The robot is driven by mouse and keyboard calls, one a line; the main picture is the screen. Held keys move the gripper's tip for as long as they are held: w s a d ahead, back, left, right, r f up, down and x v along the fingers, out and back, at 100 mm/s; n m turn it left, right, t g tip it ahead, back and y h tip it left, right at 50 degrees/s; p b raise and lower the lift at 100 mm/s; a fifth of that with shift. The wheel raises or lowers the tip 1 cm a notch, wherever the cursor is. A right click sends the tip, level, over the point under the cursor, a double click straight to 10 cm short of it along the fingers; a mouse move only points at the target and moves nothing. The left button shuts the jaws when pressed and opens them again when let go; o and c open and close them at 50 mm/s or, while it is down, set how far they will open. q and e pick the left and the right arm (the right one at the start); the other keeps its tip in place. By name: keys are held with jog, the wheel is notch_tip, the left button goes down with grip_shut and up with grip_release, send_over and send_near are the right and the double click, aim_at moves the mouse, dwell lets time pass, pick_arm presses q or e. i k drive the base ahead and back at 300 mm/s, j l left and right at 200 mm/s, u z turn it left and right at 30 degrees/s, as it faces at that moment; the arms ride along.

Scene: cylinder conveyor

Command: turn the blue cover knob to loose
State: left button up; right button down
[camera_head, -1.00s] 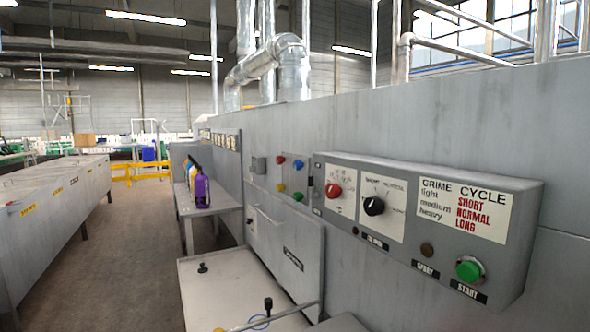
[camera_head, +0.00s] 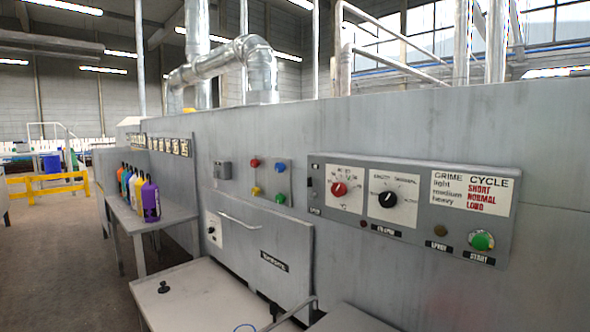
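A small blue knob (camera_head: 280,167) sits on a grey plate on the machine wall, left of the control box. A green knob (camera_head: 281,198) is below it on the same plate. A red knob (camera_head: 255,163) and a yellow knob (camera_head: 256,190) sit on the plate to the left. The blue knob is too small to read its setting, and I see no cover over it. Neither of my grippers is in view.
The control box (camera_head: 317,220) juts out at right, with red and black dials and a green start button (camera_head: 481,241). Below are a drawer-like grey hatch (camera_head: 235,247) and a pale worktop (camera_head: 190,308). Several bottles stand on a side table (camera_head: 176,217). Open floor lies left.

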aim_at(279, 167)
jog(key=i+j+z, duration=0.15)
jog(key=j+z, duration=0.25)
jog(key=j, duration=0.4)
jog(key=j+z, duration=0.45)
jog(key=j, duration=0.35)
jog(key=k+j+z, duration=0.1)
jog(key=j+z, duration=0.3)
jog(key=j, duration=0.4)
